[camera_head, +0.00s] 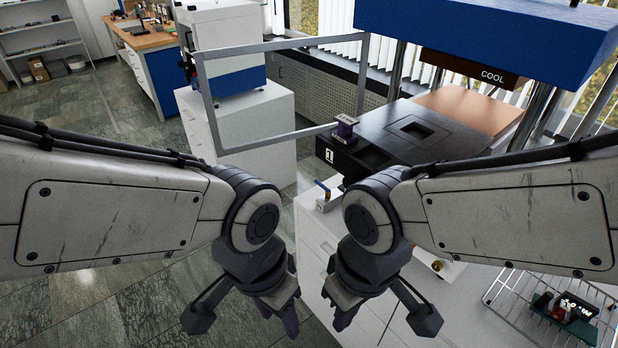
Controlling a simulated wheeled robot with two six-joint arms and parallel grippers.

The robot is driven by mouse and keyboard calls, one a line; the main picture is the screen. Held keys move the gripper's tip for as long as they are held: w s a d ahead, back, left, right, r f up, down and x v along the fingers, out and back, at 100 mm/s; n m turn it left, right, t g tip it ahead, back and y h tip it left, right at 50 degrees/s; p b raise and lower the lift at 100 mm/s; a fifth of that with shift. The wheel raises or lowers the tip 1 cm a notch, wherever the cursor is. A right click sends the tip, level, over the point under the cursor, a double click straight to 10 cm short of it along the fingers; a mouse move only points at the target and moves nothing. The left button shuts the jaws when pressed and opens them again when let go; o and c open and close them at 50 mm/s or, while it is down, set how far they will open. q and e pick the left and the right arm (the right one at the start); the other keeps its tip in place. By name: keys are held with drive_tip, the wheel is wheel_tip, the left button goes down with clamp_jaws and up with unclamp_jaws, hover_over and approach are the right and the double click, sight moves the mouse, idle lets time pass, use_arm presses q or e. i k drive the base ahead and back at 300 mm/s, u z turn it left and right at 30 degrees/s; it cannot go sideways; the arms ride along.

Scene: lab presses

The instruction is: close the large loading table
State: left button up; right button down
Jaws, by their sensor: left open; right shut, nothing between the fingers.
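The large loading table, a black slab (445,137) with a square recess, sticks out toward the left from under the blue press head (490,35). A white label with a mark like a 1 is on its front edge, and a small purple-and-grey object (345,130) sits at its left corner. My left gripper (280,315) hangs low in the middle, open and empty. My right gripper (343,312) is beside it, shut and empty. Both are in front of the table and apart from it. My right arm hides part of the table's near side.
A grey metal guard frame (205,95) stands swung out to the left of the press. A wire rack (510,300) with small dark items is at the lower right on the white cabinet top. A white-and-blue machine (222,50) stands behind. Open floor lies to the left.

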sight(403, 131)
drive_tip(key=u, duration=1.5)
drive_tip(key=k, duration=0.75)
drive_tip(key=z, duration=0.8)
drive_tip(key=i, duration=0.5)
drive_tip(key=z, duration=0.05)
